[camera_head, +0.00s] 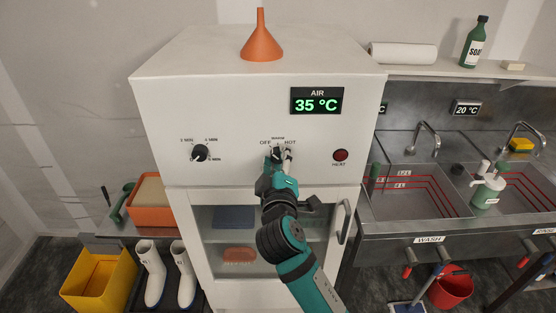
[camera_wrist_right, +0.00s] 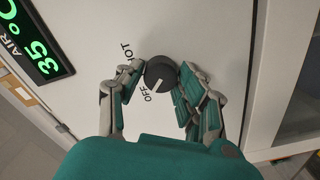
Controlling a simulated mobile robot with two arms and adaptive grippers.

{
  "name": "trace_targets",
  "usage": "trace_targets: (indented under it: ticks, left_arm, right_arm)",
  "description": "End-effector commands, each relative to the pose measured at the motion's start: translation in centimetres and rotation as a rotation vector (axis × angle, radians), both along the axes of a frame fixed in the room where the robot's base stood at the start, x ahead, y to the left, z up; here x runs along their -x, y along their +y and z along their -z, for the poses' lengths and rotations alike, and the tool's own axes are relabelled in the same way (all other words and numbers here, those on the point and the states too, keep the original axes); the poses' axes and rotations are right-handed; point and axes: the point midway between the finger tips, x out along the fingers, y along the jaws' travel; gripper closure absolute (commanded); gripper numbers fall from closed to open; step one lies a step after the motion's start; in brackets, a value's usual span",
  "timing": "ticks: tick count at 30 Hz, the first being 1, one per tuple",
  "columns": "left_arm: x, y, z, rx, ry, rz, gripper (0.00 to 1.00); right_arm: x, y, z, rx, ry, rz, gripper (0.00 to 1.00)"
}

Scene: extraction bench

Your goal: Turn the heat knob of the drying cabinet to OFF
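The drying cabinet (camera_head: 235,110) is a white box with a control panel on its front. Its dark round heat knob (camera_wrist_right: 160,73) sits below the OFF, WARM and HOT marks; the white pointer line on it points toward the OFF lettering in the right wrist view. My right gripper (camera_head: 278,156) is at the knob, and its two fingers (camera_wrist_right: 161,70) are on either side of it, seemingly touching. The display (camera_head: 317,101) reads 35 °C. My left gripper is not in view.
A timer knob (camera_head: 200,153) is left on the panel and a red HEAT lamp (camera_head: 340,155) right. An orange funnel (camera_head: 261,40) stands on top. A glass door with a handle (camera_head: 345,222) is below. Sinks (camera_head: 410,211) are at the right.

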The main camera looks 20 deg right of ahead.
Motion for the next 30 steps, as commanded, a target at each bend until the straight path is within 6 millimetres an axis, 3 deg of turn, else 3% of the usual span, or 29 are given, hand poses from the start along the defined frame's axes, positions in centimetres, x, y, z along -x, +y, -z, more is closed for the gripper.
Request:
trace_targets:
  ticks: [4, 14, 17, 30]
  left_arm:
    - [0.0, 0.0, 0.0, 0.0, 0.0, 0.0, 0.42]
    - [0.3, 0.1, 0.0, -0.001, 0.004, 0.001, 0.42]
    - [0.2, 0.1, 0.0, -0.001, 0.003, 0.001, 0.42]
    - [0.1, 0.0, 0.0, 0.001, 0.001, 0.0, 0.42]
  right_arm:
    - [0.0, 0.0, 0.0, -0.001, 0.0, 0.0, 0.43]
    - [0.4, 0.1, 0.1, -0.003, 0.002, 0.0, 0.43]
    - [1.6, 0.5, 0.1, -0.005, 0.002, -0.002, 0.43]
    - [9.9, 2.9, 0.2, -0.003, 0.004, 0.0, 0.43]
